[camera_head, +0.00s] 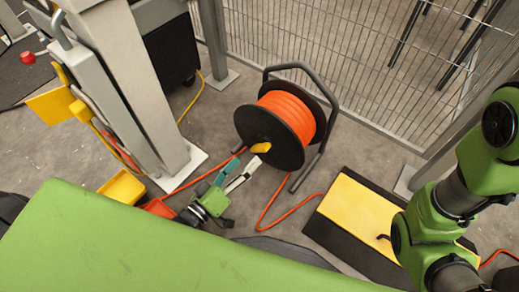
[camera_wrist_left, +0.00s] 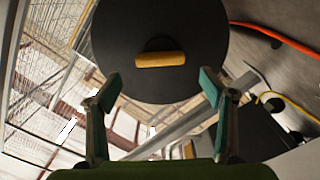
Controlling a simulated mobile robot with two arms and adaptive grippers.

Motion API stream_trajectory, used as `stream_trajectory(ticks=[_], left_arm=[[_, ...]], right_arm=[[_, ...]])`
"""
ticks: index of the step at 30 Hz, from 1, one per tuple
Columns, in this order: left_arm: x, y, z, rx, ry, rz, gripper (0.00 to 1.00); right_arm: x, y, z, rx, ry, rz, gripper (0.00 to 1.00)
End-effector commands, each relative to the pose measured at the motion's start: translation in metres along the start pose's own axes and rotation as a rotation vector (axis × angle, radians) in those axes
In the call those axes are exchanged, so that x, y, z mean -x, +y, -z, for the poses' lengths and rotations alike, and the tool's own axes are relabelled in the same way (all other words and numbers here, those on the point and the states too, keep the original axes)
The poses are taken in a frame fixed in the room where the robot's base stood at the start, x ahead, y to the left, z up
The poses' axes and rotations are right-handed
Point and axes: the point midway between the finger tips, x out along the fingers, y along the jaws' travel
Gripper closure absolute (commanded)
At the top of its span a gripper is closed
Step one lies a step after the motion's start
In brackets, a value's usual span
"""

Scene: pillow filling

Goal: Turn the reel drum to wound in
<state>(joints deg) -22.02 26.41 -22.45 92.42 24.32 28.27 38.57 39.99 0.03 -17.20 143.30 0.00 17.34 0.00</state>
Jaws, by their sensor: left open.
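The reel drum (camera_head: 285,107) is black with orange hose or cable wound on it, held in a dark tubular stand on the floor. A yellow handle (camera_head: 261,147) sits on its near side flange. In the left wrist view the black flange (camera_wrist_left: 160,25) fills the upper middle, with the yellow handle (camera_wrist_left: 160,60) across it. My left gripper (camera_head: 245,166) is open just below the handle; in the wrist view its fingers (camera_wrist_left: 160,77) stand apart to either side, not seen touching the handle. My right gripper is out of view; only my right arm shows.
Orange line (camera_head: 272,218) runs over the floor beside the drum. A yellow-topped black platform (camera_head: 352,217) lies to the right. A wire mesh fence (camera_head: 345,55) stands behind. A grey post (camera_head: 130,80) and yellow bin (camera_head: 122,187) stand left.

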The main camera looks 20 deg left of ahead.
Motion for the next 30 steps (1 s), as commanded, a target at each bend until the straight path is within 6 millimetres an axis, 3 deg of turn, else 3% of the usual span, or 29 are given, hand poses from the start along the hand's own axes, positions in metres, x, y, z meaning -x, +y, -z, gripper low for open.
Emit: stream_trajectory(ticks=[1,6,12,24,26,30], left_arm=[[-0.013,-0.003,-0.003,0.001,0.005,-0.004,0.25],[-0.047,-0.003,-0.003,-0.001,0.004,-0.002,0.25],[-0.072,-0.002,-0.001,-0.001,0.003,-0.001,0.25],[-0.079,0.000,0.000,-0.002,0.000,0.001,0.25],[-0.079,-0.001,0.000,-0.002,0.000,0.001,0.38],[-0.079,-0.001,0.000,-0.002,-0.001,0.001,0.74]], right_arm=[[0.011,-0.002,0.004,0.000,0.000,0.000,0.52],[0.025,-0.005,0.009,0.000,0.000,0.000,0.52],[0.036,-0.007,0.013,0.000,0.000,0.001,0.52],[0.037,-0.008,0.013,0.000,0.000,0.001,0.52],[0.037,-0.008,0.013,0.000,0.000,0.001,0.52],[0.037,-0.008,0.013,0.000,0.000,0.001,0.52]])
